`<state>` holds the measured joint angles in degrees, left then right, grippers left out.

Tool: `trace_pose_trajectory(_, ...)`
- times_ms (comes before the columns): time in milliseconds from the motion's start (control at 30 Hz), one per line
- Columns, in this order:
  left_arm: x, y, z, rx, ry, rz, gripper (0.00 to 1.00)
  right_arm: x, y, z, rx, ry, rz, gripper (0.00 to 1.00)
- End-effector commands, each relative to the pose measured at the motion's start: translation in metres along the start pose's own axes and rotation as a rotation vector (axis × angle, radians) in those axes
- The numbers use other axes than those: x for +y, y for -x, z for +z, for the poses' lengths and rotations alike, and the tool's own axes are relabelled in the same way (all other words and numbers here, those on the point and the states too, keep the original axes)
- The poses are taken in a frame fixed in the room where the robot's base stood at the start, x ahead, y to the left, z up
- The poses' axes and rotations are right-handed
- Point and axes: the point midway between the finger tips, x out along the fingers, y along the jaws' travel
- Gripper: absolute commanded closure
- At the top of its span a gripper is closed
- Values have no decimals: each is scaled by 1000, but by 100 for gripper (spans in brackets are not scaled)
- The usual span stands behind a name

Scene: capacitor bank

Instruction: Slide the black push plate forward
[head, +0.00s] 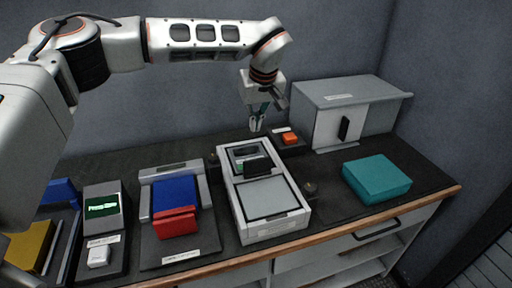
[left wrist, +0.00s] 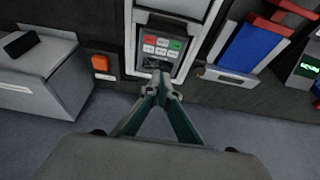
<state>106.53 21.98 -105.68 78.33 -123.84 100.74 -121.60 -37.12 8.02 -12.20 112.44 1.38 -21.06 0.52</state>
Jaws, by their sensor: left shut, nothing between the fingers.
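The black push plate (head: 258,169) stands across the middle of a light grey tray-like unit (head: 236,205), between a rear recess and a flat grey front panel. In the left wrist view the plate shows as a dark strip (left wrist: 167,20) beyond a small panel with red, white and green labels (left wrist: 162,44). My left gripper (head: 257,124) is shut and empty. It points down above the rear end of the unit, behind the plate and apart from it. The left wrist view shows its closed fingertips (left wrist: 160,72) near the unit's rear edge. My right gripper is out of view.
A red-orange button box (head: 289,138) and a grey cabinet (head: 350,108) stand right of the gripper. A teal block (head: 376,180) lies at right. A blue-and-red block (head: 175,205) and a green-lit display (head: 102,207) stand at left. The wall is close behind.

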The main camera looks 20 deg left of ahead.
Motion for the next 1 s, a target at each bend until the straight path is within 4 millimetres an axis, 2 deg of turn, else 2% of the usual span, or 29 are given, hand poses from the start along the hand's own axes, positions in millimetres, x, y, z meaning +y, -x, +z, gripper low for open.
trace_pose_trajectory(167,0,-16,1,-4,1,-2,100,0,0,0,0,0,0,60)
trace_pose_trajectory(633,0,-104,2,-4,2,-1,100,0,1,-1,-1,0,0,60)
trace_pose_trajectory(700,1,-94,14,-3,-4,2,100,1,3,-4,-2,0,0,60)
trace_pose_trajectory(800,1,-90,26,-3,-3,2,100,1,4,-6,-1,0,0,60)
trace_pose_trajectory(1000,0,-87,38,-2,1,0,100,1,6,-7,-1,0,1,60)
